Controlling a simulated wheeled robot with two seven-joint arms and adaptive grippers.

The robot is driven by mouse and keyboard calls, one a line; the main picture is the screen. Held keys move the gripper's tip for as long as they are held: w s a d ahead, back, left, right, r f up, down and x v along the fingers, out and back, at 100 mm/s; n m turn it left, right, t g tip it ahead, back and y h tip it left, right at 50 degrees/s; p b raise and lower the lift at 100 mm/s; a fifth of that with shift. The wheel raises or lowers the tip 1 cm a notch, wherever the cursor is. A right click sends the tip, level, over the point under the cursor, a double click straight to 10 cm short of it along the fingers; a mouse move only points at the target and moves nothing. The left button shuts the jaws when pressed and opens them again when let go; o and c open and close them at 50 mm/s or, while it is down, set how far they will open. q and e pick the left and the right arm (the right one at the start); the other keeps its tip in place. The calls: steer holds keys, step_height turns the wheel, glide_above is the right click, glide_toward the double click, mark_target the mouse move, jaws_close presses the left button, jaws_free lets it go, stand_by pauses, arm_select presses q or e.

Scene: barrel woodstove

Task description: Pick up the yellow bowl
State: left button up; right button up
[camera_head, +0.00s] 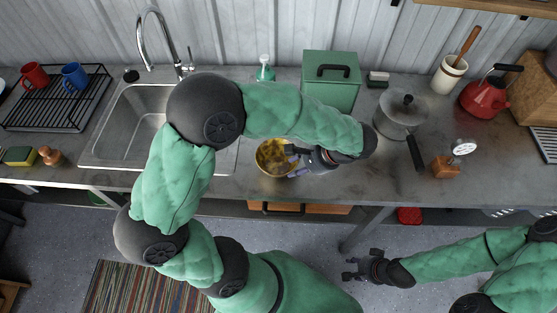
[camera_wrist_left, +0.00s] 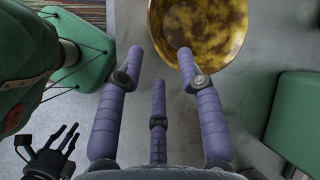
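The yellow bowl (camera_head: 270,154), mottled gold and brown, sits upright on the grey counter near its front edge, right of the sink. It also shows at the top of the left wrist view (camera_wrist_left: 205,28). My left gripper (camera_head: 292,162) is at the bowl's right side, coming from the right. Its purple fingers (camera_wrist_left: 160,65) are spread open with nothing between them. The right-hand finger overlaps the bowl's rim in the wrist view; I cannot tell whether it touches. My right gripper (camera_head: 362,267) is open and empty, low over the floor in front of the counter.
A green box (camera_head: 330,80) and soap bottle (camera_head: 265,70) stand behind the bowl. A lidded pot (camera_head: 401,115) stands to the right, its handle pointing forward. The sink (camera_head: 130,125) lies left. The counter between bowl and pot is mostly clear.

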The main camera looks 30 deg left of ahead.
arm_select(q)
steer(key=x, duration=0.2)
steer(key=shift+w+f, duration=0.15)
steer(key=shift+f, duration=0.15)
steer(key=b+x, duration=0.1)
steer(key=x, duration=0.4)
steer(key=shift+d+b, duration=0.1)
steer(key=shift+b, duration=0.3)
jaws_close()
